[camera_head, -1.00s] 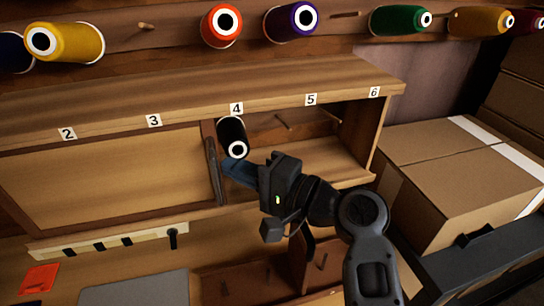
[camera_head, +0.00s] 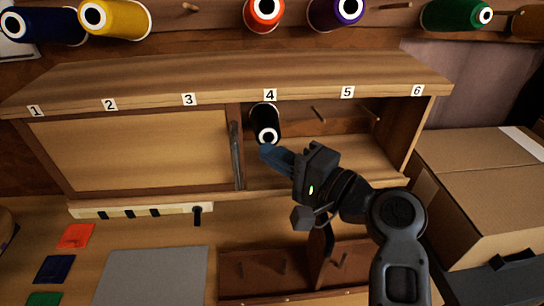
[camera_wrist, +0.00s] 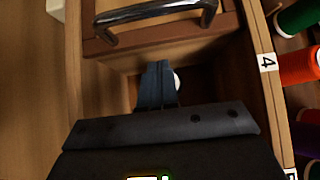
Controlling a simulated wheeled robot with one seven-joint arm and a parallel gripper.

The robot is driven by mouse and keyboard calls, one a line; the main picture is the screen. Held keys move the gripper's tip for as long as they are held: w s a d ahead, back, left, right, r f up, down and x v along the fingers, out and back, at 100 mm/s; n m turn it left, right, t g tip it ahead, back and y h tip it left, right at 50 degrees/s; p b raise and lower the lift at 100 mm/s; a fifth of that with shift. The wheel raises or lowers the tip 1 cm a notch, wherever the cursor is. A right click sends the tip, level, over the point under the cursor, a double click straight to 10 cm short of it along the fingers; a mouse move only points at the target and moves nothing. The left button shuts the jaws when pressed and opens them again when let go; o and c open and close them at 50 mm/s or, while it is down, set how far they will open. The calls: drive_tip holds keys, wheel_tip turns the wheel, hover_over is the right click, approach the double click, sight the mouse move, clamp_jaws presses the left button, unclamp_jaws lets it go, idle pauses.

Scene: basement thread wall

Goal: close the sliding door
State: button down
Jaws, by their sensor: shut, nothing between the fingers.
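The sliding door (camera_head: 130,150) is a light wood panel in a darker frame. It covers the left part of the cabinet, under numbers 1 to 3, and leaves the right part open. Its dark upright handle (camera_head: 237,155) is at the door's right edge; in the wrist view the handle (camera_wrist: 155,12) shows near the top. My gripper (camera_head: 268,155) is shut and empty, just right of the handle and apart from it, in front of the open part. In the wrist view the blue fingers (camera_wrist: 157,85) partly hide a spool's white end.
A black spool (camera_head: 265,122) hangs in the open compartment under number 4, close to my fingertips. Bare pegs (camera_head: 318,114) stick out further right. Coloured spools line the wall above. A cardboard box (camera_head: 480,180) stands right of the cabinet.

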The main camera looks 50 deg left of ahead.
drive_tip(key=d, duration=0.3)
drive_tip(key=w+d+b, duration=0.1)
drive_tip(key=d, duration=0.2)
drive_tip(key=w+d, duration=0.1)
drive_tip(key=d, duration=0.2)
drive_tip(key=shift+w+d+b, duration=0.1)
drive_tip(key=shift+b, duration=0.3)
drive_tip(key=shift+w+d, duration=0.1)
drive_tip(key=shift+d, duration=0.75)
